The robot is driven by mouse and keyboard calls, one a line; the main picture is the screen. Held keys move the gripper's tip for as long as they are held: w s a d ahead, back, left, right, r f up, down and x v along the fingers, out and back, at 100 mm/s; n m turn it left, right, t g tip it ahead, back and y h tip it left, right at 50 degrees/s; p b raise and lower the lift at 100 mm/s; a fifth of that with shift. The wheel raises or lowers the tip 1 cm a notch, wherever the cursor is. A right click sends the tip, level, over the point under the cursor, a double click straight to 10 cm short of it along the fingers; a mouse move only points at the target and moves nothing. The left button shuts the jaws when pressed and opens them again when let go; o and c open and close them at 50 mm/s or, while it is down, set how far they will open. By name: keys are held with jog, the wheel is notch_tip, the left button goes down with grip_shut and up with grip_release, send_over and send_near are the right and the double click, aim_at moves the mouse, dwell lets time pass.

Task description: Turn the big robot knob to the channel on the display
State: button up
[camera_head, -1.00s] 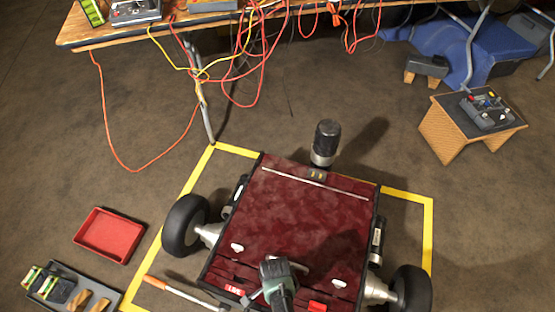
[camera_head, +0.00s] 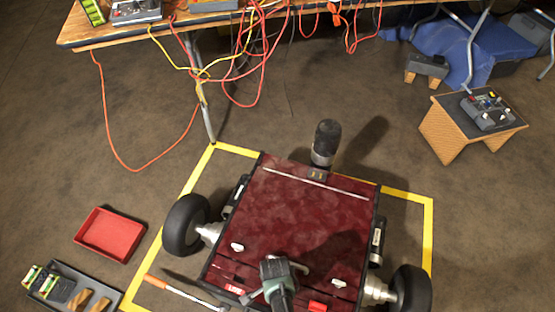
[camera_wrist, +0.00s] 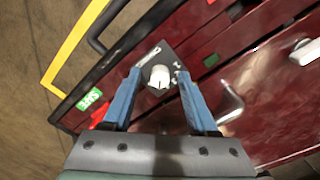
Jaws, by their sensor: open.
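The big robot (camera_head: 300,215) is a dark red, flat-topped vehicle with black wheels. In the wrist view, a round white knob (camera_wrist: 159,80) with a pointer mark sits on a small dark plate on its red surface. My gripper (camera_wrist: 158,73) is open, with its blue fingers to either side of the knob; I cannot tell whether they touch it. In the head view, my wrist (camera_head: 278,272) is over the robot's near end and hides the knob.
A white bent handle (camera_wrist: 231,103) stands right of the fingers, and a green label (camera_wrist: 90,99) lies left. Yellow tape (camera_head: 430,235) frames the robot. A red tray (camera_head: 108,234) and a grey tray (camera_head: 110,297) are on the floor at left.

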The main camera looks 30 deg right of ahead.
notch_tip(320, 180, up, 13)
jog(key=p, duration=0.6)
jog(key=shift+w+p, duration=0.15)
jog(key=shift+p, duration=0.2)
